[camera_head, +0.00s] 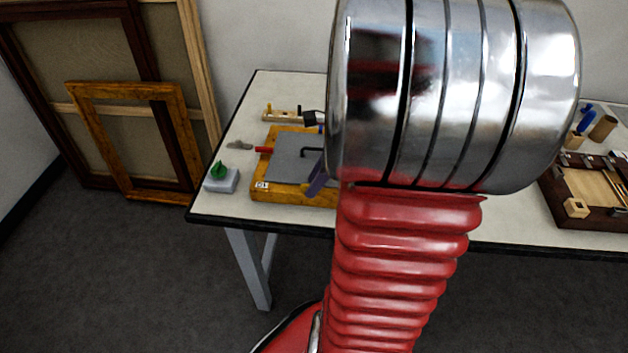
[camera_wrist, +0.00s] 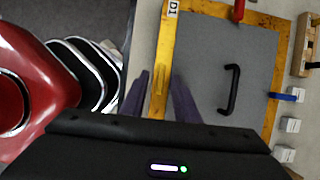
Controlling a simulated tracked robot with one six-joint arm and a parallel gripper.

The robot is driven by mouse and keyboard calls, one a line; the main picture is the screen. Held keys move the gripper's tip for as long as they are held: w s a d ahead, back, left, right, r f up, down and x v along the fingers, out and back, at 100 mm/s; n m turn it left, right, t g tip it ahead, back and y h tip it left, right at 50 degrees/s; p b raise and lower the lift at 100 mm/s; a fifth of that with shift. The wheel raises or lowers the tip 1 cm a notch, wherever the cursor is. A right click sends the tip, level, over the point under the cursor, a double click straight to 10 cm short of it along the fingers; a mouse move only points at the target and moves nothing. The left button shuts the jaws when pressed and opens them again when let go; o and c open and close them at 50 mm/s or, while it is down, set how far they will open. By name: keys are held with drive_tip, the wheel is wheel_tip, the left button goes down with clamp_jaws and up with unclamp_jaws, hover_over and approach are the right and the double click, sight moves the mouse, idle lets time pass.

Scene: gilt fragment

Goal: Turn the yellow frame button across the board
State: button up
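The picture frame (camera_head: 278,192) is golden wood around a grey board (camera_head: 288,160) with a black handle; it also shows in the wrist view (camera_wrist: 273,75). The yellow button (camera_wrist: 159,86) sits on the frame's near side, seen in the wrist view against similarly coloured wood. My gripper (camera_wrist: 162,75) has two purple fingers, open, one on each side of the yellow button, with gaps visible. A red button (camera_wrist: 239,11) and a blue button (camera_wrist: 285,97) sit on other sides. In the head view my arm hides the frame's right part.
A grey block with a green piece (camera_head: 221,178) stands left of the frame on the white table (camera_head: 208,208). A wooden peg rack (camera_head: 283,116) lies behind. Small white blocks (camera_wrist: 290,125) lie beyond the frame. A brown tray (camera_head: 590,215) is far right.

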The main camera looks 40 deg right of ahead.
clamp_jaws()
drive_tip(key=shift+a, duration=0.2)
drive_tip(key=shift+d, duration=0.15)
